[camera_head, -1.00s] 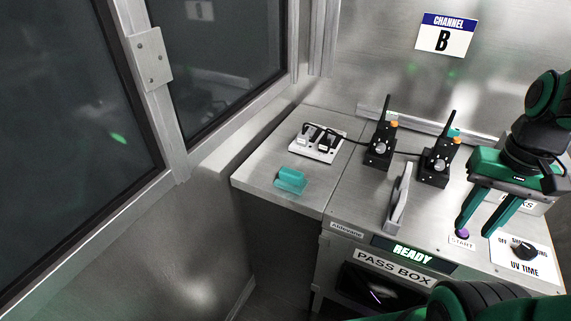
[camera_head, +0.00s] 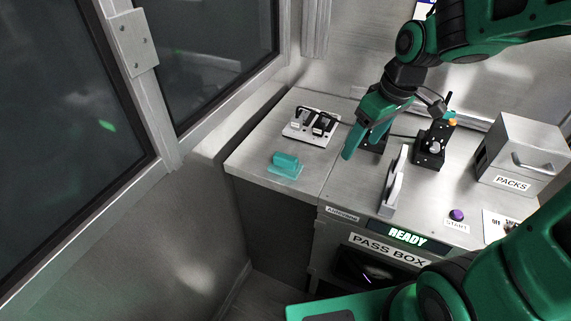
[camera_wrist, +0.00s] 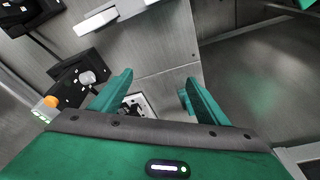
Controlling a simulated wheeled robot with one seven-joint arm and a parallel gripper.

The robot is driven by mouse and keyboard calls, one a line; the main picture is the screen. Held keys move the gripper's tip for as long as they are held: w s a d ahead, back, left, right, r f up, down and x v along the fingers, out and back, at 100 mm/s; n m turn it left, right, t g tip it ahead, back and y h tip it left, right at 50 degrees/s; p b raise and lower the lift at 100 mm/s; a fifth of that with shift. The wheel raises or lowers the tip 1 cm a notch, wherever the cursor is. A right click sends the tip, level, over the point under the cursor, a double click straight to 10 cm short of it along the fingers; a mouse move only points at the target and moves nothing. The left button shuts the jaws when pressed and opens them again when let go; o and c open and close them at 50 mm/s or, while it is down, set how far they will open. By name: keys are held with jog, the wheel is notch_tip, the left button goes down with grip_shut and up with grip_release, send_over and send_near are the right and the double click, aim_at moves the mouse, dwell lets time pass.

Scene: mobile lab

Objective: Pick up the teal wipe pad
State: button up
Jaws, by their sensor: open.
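The teal wipe pad (camera_head: 286,165) lies on the left part of the steel counter, near its front edge, with a raised grip on top. My gripper (camera_head: 362,146) is above the counter to the right of the pad, pointing down, with nothing seen between its fingers. In the wrist view the two green fingers (camera_wrist: 158,84) are apart. The gripper and the pad are clearly apart.
Counter around the pad is clear.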

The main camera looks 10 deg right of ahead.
aim_at(287, 157)
jog(key=w+a+f+n, duration=0.2)
jog(key=a, duration=0.3)
jog(key=w+a+f+n+y, duration=0.1)
jog(key=w+a+f+n, duration=0.1)
jog(key=a, duration=0.3)
jog(key=w+a+f+n+y, duration=0.1)
jog(key=w+a+f, duration=0.1)
jog(key=a, duration=0.3)
jog(key=shift+w+a+f+n, duration=0.2)
jog(key=shift+w+f+n, duration=0.1)
jog(key=shift+n, duration=0.1)
jog(key=shift+x, duration=2.75)
jog(key=shift+w+a+r, duration=0.1)
jog(key=shift+w+a, duration=0.05)
jog(key=c, duration=1.1)
